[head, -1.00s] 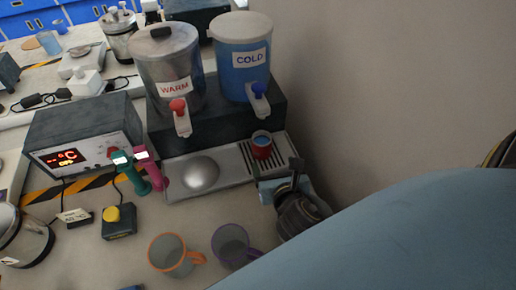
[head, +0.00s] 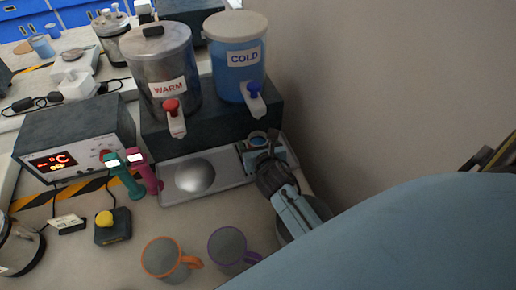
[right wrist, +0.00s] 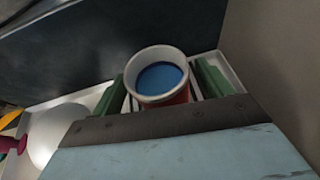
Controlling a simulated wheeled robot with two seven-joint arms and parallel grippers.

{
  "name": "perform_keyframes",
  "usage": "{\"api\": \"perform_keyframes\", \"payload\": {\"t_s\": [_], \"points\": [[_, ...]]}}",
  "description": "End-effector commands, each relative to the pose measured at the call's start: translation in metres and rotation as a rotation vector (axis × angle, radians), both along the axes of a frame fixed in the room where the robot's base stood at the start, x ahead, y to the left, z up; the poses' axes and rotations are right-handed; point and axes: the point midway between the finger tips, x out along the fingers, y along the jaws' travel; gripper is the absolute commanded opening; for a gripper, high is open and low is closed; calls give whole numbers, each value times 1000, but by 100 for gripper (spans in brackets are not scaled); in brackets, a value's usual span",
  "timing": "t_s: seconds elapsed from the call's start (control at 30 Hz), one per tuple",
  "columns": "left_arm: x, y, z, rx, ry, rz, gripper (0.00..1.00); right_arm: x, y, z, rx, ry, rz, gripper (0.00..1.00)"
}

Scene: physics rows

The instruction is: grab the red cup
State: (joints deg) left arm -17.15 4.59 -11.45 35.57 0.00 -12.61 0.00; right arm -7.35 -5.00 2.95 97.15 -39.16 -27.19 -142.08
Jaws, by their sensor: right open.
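The red cup (right wrist: 158,78) holds blue liquid and stands upright on the drip tray. In the right wrist view it sits between the two green fingers of my right gripper (right wrist: 164,88), with a small gap showing on each side. In the head view only the rim and top of the cup (head: 258,138) show; my right gripper (head: 262,148) hides the rest. The right gripper is open around the cup. My left gripper is in neither view.
The cold dispenser (head: 240,75) and warm dispenser (head: 165,85) stand just behind the drip tray (head: 215,188). An orange-rimmed mug (head: 160,262) and a purple-rimmed mug (head: 228,250) stand in front. A wall (head: 370,80) rises close on the right.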

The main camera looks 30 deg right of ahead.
Motion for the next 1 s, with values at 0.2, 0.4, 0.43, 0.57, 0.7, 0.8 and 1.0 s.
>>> {"api": "perform_keyframes", "payload": {"t_s": [0.2,0.4,0.43,0.57,0.7,0.8,1.0], "points": [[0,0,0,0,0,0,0,2,-1,0,0,-1,0,79],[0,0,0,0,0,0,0,2,-1,0,0,-1,0,58],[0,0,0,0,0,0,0,2,-1,0,0,-1,0,54],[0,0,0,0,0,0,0,2,0,0,0,0,1,37],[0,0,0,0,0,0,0,2,0,0,0,-2,1,23],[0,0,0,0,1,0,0,2,0,0,0,-2,1,23],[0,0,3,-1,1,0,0,2,-1,3,0,-2,1,22]]}}
